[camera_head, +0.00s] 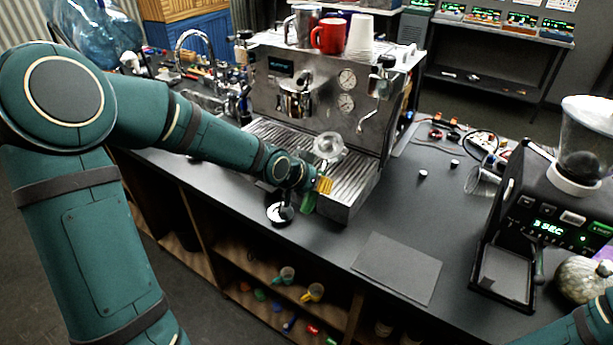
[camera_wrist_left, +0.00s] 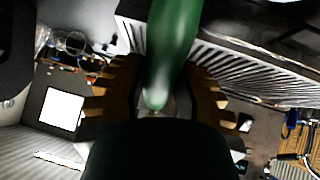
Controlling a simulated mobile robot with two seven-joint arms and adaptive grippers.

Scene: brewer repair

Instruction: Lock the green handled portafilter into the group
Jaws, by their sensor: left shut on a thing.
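The green handle of the portafilter (camera_head: 309,203) sticks out below my left gripper (camera_head: 322,185) in the head view. In the left wrist view the green handle (camera_wrist_left: 172,50) runs between the two fingers of my left gripper (camera_wrist_left: 157,100), which is shut on it. A shiny round piece (camera_head: 328,147) shows just above the gripper, over the drip tray; it looks like the portafilter's basket, but I cannot tell surely. The espresso machine's group (camera_head: 294,98) is higher and to the left, apart from the gripper. My right gripper is out of view.
The drip tray (camera_head: 347,199) lies under the held piece. A tamper-like thing (camera_head: 280,211) stands on the counter by my left wrist. A grey mat (camera_head: 398,267) and a black grinder (camera_head: 532,215) are to the right. Cups, including a red mug (camera_head: 328,36), stand on the machine.

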